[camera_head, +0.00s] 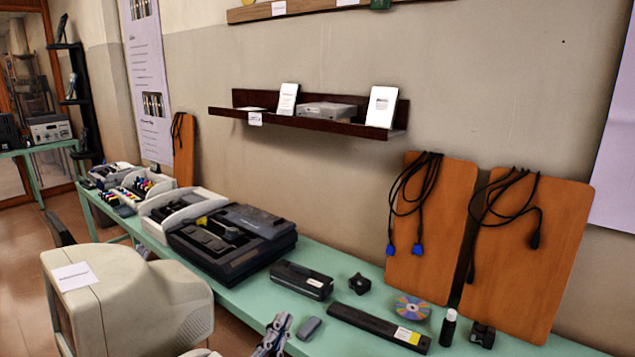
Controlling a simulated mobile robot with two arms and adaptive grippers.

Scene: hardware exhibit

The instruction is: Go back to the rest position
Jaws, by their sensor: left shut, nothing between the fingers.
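My left gripper (280,322) shows at the bottom edge, left of centre, in the head view. It is grey and black, and its fingers point up. It is shut with nothing held. It shows in front of the near edge of the green table (345,302), close to a small grey mouse-like object (309,328). I cannot tell whether it touches the table. The rest of its arm is mostly cut off by the frame. My right gripper is not in view.
A beige CRT monitor (150,300) stands at lower left. On the table are a dark open device (235,245), a black box (302,280), a long black bar (378,328), a disc (411,307) and a small bottle (448,327). Orange boards (525,265) lean on the wall.

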